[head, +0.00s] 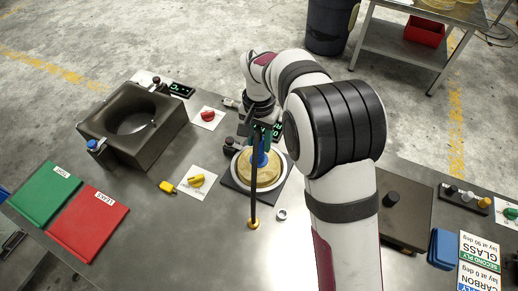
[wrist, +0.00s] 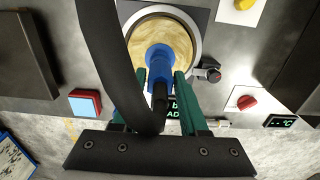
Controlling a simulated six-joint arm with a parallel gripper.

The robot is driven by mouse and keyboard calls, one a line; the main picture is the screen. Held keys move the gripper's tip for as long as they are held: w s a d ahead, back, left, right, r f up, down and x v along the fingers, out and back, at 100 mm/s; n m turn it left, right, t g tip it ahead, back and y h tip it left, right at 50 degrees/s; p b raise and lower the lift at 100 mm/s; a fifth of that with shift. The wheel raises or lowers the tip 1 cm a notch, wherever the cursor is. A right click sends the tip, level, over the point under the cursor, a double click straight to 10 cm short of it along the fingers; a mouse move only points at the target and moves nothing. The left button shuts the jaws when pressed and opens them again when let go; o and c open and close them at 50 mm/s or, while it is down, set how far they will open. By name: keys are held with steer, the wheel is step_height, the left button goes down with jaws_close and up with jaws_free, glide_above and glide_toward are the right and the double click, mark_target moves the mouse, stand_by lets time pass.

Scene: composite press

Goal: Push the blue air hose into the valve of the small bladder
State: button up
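The small bladder (head: 270,178) is a round, pale yellow disc in a light ring on a dark plate; it also shows in the wrist view (wrist: 178,32). The blue air hose end (wrist: 157,62) stands over the middle of the bladder, also visible in the head view (head: 262,158). My gripper (wrist: 160,80) has its green fingers on both sides of the blue end and appears shut on it. A black hose loops from the blue end past the wrist camera. The valve is hidden under the blue end, so I cannot tell whether they touch.
A dark block with a round opening (head: 101,121) stands at left, with a green folder (head: 45,193) and red folder (head: 87,222) in front. The hose meets a brass fitting (head: 253,224) on the table. A white ring (head: 282,214) lies nearby. Knobs and displays surround the bladder.

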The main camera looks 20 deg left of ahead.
steer(key=o, duration=0.3)
step_height(320, 180, up, 16)
steer(key=s+d+r+m, duration=0.1)
steer(key=s+d, duration=0.2)
steer(key=d, duration=0.5)
steer(key=s+d+r+m, duration=0.1)
steer(key=s+d, duration=0.2)
steer(key=d, duration=0.4)
steer(key=s+d+f+m, duration=0.1)
steer(key=s+d+f, duration=0.1)
steer(key=s, duration=0.4)
steer(key=s+d+f+m+y, duration=0.1)
steer(key=s+d+f, duration=0.2)
steer(key=s+d, duration=0.2)
steer(key=s+d+f+m, duration=0.1)
steer(key=s+d+f, duration=0.2)
steer(key=s, duration=0.3)
steer(key=shift+s+d+f+m+y, duration=0.2)
steer(key=shift+s+d+m+y, duration=0.1)
steer(key=shift+s+y, duration=0.1)
